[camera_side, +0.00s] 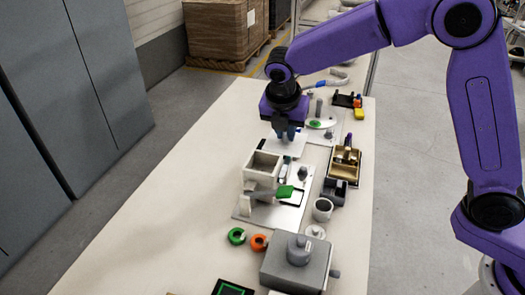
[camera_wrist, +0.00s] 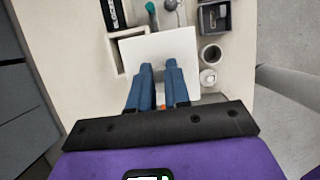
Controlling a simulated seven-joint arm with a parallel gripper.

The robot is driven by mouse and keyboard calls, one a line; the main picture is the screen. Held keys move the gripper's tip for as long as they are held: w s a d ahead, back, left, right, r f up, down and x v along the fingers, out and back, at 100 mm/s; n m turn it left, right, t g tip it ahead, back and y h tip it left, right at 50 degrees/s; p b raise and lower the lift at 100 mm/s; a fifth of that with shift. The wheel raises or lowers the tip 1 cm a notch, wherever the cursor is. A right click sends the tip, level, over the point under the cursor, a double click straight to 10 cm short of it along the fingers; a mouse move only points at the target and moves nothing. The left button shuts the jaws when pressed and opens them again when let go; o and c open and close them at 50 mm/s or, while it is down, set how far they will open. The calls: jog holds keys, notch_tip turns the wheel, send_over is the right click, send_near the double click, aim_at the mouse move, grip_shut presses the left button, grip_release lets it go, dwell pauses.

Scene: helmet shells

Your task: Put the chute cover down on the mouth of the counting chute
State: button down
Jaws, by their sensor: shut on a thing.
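The chute cover is a flat white square plate (camera_side: 287,146), held level. It also shows in the wrist view (camera_wrist: 158,48), reaching out past the fingertips. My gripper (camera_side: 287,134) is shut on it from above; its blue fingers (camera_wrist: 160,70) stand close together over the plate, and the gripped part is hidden. The counting chute is a pale square box with an open top (camera_side: 249,171), in front of the plate in the side view. In the wrist view, part of its rim (camera_wrist: 126,33) shows beside the plate's upper left; the plate hides the rest.
Near the chute are a green-ended lever (camera_side: 284,191), a white cup (camera_side: 322,210) and a wooden tray (camera_side: 337,170). A green ring (camera_side: 236,236), an orange ring (camera_side: 259,242) and a grey machine (camera_side: 295,268) lie nearer the camera. The table's left side is clear.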

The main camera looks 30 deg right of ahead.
jog(key=shift+w+a+f, duration=0.45)
jog(key=shift+w+f, duration=0.65)
jog(key=shift+f, duration=0.55)
jog(key=shift+w+a+f, duration=0.5)
jog(key=shift+w+f, duration=0.55)
jog(key=shift+f, duration=0.65)
jog(key=shift+w+a+f, duration=0.45)
jog(key=shift+w+f, duration=0.65)
jog(key=shift+f, duration=0.55)
jog(key=shift+f, duration=0.15)
jog(key=c, duration=1.1)
grip_release()
jog(key=v, duration=1.2)
jog(key=shift+r, duration=0.25)
